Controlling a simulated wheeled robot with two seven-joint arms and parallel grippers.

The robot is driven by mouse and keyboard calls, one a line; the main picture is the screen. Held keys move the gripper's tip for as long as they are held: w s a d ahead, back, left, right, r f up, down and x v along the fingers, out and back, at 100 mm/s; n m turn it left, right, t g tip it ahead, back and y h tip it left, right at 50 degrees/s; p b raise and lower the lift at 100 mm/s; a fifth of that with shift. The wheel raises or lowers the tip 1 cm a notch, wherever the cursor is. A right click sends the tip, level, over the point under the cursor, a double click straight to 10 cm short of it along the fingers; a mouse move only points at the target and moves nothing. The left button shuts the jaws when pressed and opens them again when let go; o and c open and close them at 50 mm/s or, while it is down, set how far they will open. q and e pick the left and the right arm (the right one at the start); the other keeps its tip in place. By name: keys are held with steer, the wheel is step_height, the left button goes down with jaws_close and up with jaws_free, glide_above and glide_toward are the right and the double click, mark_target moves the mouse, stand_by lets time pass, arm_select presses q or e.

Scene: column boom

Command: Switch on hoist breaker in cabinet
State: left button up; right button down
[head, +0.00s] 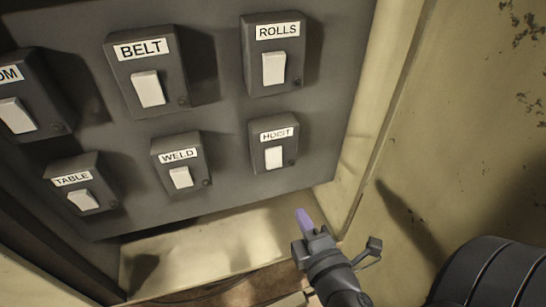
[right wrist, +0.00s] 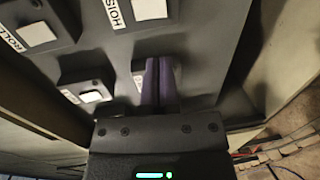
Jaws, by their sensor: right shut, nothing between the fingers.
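The hoist breaker (head: 273,157) is a dark grey box with a HOIST label and a white rocker, at the lower right of the breaker panel in the head view. It also shows at the top of the right wrist view (right wrist: 148,8), cut by the edge. I cannot tell which way its rocker is set. My right gripper (head: 303,217) is shut and empty, its purple fingertips below and right of the hoist breaker, apart from it. The fingers also show in the right wrist view (right wrist: 161,65). My left gripper is not in view.
The rolls breaker (head: 274,68) is above hoist, the weld breaker (head: 181,177) left of it. The belt breaker (head: 149,88), the table breaker (head: 83,200) and a partly cut breaker (head: 17,115) are farther left. The cabinet's pale side wall (head: 380,110) stands close on the right.

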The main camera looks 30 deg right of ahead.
mark_target(275, 166)
steer(key=x, duration=1.2)
steer(key=shift+w+f+p, duration=0.2)
steer(key=shift+w+p, duration=0.05)
steer(key=shift+p, duration=0.15)
steer(key=shift+w+d, duration=0.1)
steer(key=shift+w, duration=0.45)
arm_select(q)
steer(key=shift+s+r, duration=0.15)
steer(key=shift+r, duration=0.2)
arm_select(e)
steer(key=shift+f, duration=0.1)
